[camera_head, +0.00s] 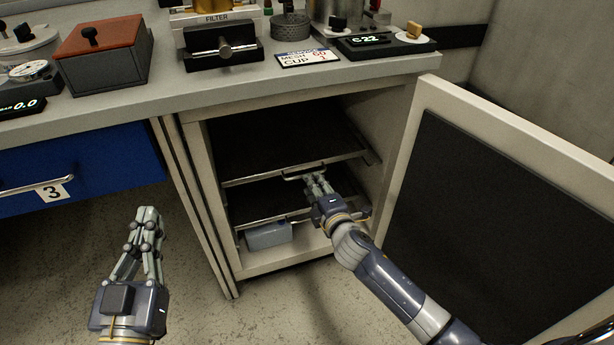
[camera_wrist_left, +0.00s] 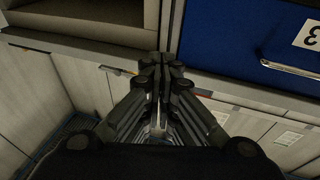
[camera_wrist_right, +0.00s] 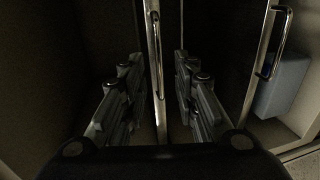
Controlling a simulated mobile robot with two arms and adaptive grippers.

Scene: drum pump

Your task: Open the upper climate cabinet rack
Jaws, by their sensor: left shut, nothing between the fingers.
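The climate cabinet (camera_head: 205,190) stands open under the worktop. Its upper rack (camera_head: 240,180) is a dark shelf with a metal front bar and a small handle (camera_head: 302,175). My right gripper (camera_head: 318,183) is inside the opening at this handle. In the right wrist view my right gripper (camera_wrist_right: 157,72) is open, its fingers on either side of the upper rack handle (camera_wrist_right: 155,40); contact cannot be told. My left gripper (camera_head: 148,214) is shut and empty, left of the cabinet above the floor; it also shows in the left wrist view (camera_wrist_left: 163,62).
The cabinet door (camera_head: 420,105) is swung open to the right, beside my right arm. A lower rack (camera_head: 260,222) and a grey-blue box (camera_head: 268,235) are below. A blue drawer (camera_head: 90,165) is at the left. The worktop (camera_head: 150,95) above holds instruments.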

